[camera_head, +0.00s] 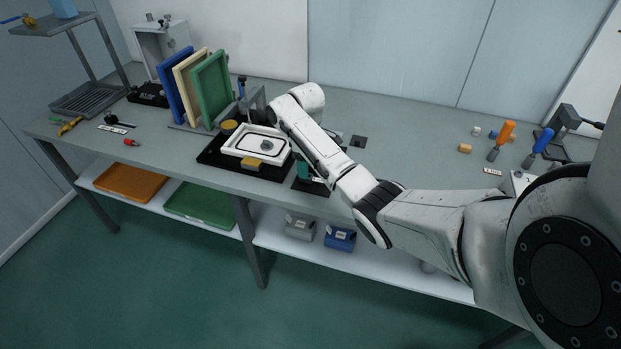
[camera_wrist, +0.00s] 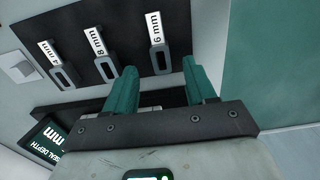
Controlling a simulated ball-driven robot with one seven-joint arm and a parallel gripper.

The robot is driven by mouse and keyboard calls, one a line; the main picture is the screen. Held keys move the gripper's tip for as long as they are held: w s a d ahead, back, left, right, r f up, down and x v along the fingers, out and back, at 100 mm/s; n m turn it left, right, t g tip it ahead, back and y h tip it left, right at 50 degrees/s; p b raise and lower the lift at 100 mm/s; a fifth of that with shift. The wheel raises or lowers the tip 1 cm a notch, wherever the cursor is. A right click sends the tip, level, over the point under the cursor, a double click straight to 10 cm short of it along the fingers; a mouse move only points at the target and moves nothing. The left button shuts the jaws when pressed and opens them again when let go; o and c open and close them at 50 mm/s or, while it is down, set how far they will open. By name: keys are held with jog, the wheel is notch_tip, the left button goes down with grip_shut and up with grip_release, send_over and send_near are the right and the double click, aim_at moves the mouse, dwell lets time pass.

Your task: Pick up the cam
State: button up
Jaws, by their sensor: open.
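In the wrist view, three grey slotted pieces stand in a row at a black rack (camera_wrist: 133,52), each below a white mm label. I cannot tell for sure which is the cam. The right piece (camera_wrist: 162,60), under the label "6 mm", shows between the fingertips. The "8 mm" piece (camera_wrist: 107,69) and a left piece (camera_wrist: 64,77) with a partly readable label lie outside the fingers. My gripper (camera_wrist: 158,67) has two teal fingers, open with nothing between their pads that I can see held. Contact cannot be told.
A white frame (camera_head: 235,149) lies on a black base on the bench (camera_head: 420,124), left of my arm. Blue, cream and green panels (camera_head: 211,91) stand behind it. Orange and blue screwdrivers (camera_head: 540,142) stand at right. A "SEAL DEPTH" display (camera_wrist: 48,138) is near the gripper.

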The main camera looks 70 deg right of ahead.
aim_at(312, 179)
jog(key=shift+s+f, duration=0.1)
jog(key=shift+f, duration=1.6)
grip_shut()
